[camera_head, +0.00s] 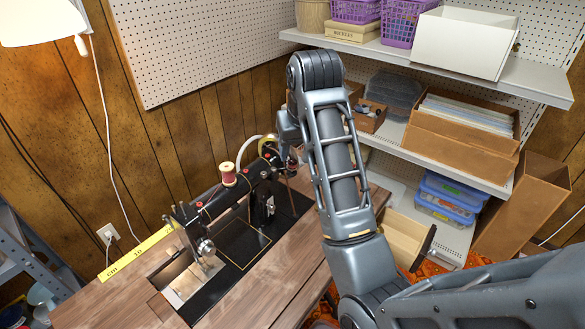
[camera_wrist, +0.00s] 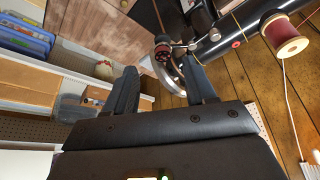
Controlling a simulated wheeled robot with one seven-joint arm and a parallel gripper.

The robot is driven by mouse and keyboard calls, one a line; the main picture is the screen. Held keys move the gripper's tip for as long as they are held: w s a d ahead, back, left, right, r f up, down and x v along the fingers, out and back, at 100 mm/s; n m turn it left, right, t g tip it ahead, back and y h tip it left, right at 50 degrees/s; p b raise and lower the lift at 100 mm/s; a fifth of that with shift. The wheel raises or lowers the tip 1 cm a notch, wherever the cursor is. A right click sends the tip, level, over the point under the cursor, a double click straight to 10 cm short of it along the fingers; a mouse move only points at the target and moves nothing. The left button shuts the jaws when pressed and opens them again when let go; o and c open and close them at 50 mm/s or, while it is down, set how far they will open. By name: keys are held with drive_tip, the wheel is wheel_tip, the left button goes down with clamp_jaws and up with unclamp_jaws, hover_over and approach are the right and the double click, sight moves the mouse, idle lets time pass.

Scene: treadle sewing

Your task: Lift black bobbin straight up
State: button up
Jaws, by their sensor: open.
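The sewing machine (camera_head: 262,167) is black, with its pale handwheel (camera_head: 248,147) at the far end. In the wrist view, a small dark round piece with a reddish face (camera_wrist: 163,50) sits by the machine's end and appears to be the black bobbin. My gripper (camera_wrist: 163,74) is open, its two dark fingers apart and pointing toward this piece. The piece shows between and just beyond the fingertips, and I see no contact. In the head view my gripper (camera_head: 289,150) is beside the handwheel end, mostly hidden by my arm, and the bobbin cannot be made out.
A red thread spool (camera_head: 228,174) stands on top of the machine; it also shows in the wrist view (camera_wrist: 286,42). The wooden table (camera_head: 275,285) has clear room at its front. Shelves (camera_head: 440,165) with boxes stand close on the right. A pegboard wall (camera_head: 190,40) is behind.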

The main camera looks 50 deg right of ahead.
sight(292, 162)
drive_tip(key=shift+w+x, duration=0.1)
drive_tip(key=shift+x, duration=1.05)
drive_tip(key=shift+w+x, duration=0.15)
drive_tip(key=shift+x, duration=1)
drive_tip(key=shift+r, duration=0.1)
drive_tip(key=shift+c, duration=0.5)
clamp_jaws()
drive_tip(key=shift+r+p, duration=0.15)
drive_tip(key=shift+p, duration=0.25)
